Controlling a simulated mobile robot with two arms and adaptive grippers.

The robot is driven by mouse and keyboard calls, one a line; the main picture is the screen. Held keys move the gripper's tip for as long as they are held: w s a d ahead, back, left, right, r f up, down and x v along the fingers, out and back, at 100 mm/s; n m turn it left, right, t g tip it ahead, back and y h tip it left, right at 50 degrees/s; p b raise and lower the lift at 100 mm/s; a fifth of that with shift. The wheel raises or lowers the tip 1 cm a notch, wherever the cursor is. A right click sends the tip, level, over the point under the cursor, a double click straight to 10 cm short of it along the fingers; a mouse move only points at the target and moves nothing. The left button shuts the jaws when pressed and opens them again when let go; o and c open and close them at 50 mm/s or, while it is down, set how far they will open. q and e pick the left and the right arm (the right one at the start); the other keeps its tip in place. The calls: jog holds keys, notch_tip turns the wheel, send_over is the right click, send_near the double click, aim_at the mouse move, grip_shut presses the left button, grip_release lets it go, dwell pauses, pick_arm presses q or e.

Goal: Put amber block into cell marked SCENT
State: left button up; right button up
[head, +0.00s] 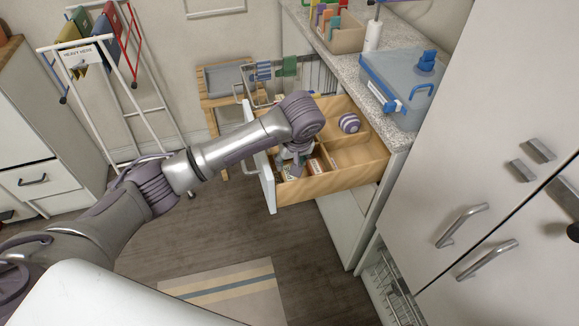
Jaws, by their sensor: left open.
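My left gripper (294,160) reaches down into an open wooden drawer (340,182) divided into cells. Its wrist hides much of the gripper and the cells behind it; it is open. Small items, some white and reddish, lie in the cells around and below the fingers, too small to identify. I cannot pick out the amber block for certain, and no SCENT marking is legible. A purple-and-white striped ball (349,123) sits in a back right cell. The front right cells look empty. My right gripper is not in view.
A grey counter above the drawer holds a blue-and-grey box (397,82) and an organizer (337,36). A drying rack (97,88) stands at the left. White cabinets (490,150) fill the right. Open floor (215,235) and a striped rug (227,288) lie below.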

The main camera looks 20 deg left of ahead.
pick_arm(q)
jog(key=shift+v, duration=2.25)
